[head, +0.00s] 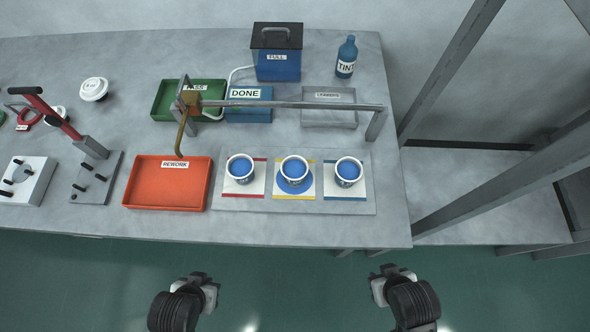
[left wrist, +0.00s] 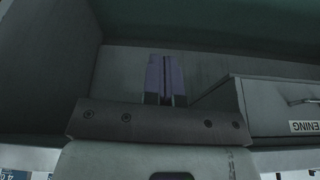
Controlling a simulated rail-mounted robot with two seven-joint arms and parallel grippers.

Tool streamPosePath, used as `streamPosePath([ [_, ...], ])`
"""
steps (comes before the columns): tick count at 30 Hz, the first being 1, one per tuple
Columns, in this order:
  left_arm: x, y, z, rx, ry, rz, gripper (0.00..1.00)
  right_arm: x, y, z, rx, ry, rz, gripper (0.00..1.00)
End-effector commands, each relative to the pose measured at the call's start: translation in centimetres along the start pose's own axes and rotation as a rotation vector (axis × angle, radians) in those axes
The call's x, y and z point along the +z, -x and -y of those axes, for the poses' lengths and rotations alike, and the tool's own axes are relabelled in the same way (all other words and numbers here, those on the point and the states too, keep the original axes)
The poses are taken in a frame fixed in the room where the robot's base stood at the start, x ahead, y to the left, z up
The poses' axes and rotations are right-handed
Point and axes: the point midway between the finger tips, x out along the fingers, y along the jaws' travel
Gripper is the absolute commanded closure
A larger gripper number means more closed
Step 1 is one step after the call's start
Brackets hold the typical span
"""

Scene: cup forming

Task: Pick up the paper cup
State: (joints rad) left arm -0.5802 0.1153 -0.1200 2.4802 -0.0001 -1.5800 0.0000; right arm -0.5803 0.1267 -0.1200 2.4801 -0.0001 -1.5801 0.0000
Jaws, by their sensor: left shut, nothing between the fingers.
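Three white paper cups filled with blue stand upright in a row on a grey board on the table: a left cup (head: 240,169) on a red-edged card, a middle cup (head: 294,171) on a yellow-edged card with blue under its base, and a right cup (head: 348,172) on a blue-edged card. My left gripper (head: 205,283) is in front of the table, well away from the cups. In the left wrist view its fingers (left wrist: 166,80) are together and empty. My right gripper (head: 388,272) is also in front of the table, apart from everything; its fingers are too small to judge.
A metal rail (head: 290,104) with a hooked spout spans behind the cups. An orange REWORK tray (head: 167,203) lies left of them. A green tray (head: 165,98), blue DONE tray (head: 249,115), grey tray (head: 328,123) and TINT bottle (head: 346,58) stand behind. The front side is clear.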

Motion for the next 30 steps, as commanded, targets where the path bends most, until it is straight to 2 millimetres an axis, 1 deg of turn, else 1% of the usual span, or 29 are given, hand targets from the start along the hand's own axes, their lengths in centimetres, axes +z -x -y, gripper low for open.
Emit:
streamPosePath([
  [14, 0.01, -0.02, 0.01, 0.0, 0.0, 0.0, 1.0, -0.03, -0.01, 0.17, -0.004, -0.006, 0.0, 0.62],
  [30, 0.07, -0.02, 0.3, -0.008, -0.01, 0.002, 0.48, -0.07, -0.01, 0.29, -0.008, -0.009, -0.001, 0.62],
])
